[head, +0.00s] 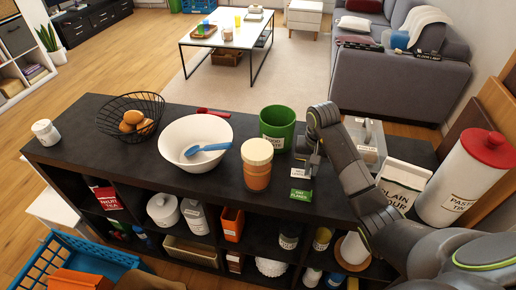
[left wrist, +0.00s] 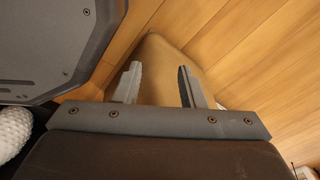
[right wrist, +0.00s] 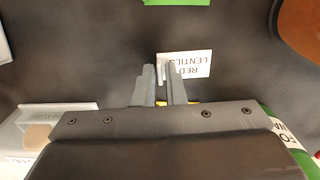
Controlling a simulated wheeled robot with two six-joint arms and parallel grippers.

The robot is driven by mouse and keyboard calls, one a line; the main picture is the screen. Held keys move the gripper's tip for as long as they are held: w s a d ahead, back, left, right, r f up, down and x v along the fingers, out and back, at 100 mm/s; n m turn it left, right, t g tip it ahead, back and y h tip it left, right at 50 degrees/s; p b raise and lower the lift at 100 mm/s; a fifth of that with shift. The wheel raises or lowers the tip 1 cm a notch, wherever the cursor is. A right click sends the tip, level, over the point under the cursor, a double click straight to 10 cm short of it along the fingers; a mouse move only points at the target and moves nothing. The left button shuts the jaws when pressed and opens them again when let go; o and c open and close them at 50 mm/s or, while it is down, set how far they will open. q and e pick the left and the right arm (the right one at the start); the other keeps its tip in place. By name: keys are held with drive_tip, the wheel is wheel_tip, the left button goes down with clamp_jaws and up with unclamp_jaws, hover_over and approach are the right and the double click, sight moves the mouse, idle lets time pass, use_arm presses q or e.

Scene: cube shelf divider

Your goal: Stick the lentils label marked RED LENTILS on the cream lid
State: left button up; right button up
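The white RED LENTILS label (right wrist: 194,63) is at my right gripper's fingertips, with its text upside down in the right wrist view. My right gripper (right wrist: 161,72) has its fingers close together with a narrow gap, overlapping the label's left edge. Whether they grip it is unclear. In the head view my right gripper (head: 312,168) is low over the shelf top beside this label (head: 298,172). The cream lid (head: 257,149) is on an upright jar of orange contents, left of the gripper. My left gripper (left wrist: 158,85) is open, away from the shelf top, with a tan surface beyond it.
A green OAT FLAKES label (head: 300,195) lies just in front. A green bin (head: 277,127) stands behind the jar, and a white bowl (head: 195,142) with a blue utensil to its left. A flour carton (head: 402,183) and pasta canister (head: 465,180) are right.

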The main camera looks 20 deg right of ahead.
clamp_jaws()
drive_tip(key=shift+s+d+r+p, duration=0.15)
drive_tip(key=shift+d+r+p, duration=0.1)
drive_tip(key=shift+r+p, duration=0.65)
drive_tip(key=shift+s+d+r+p, duration=0.1)
drive_tip(key=shift+d+r+p, duration=0.1)
drive_tip(key=shift+r+p, duration=0.65)
idle(0.4)
wheel_tip(320, 180, up, 5)
drive_tip(key=p, duration=0.5)
idle(0.4)
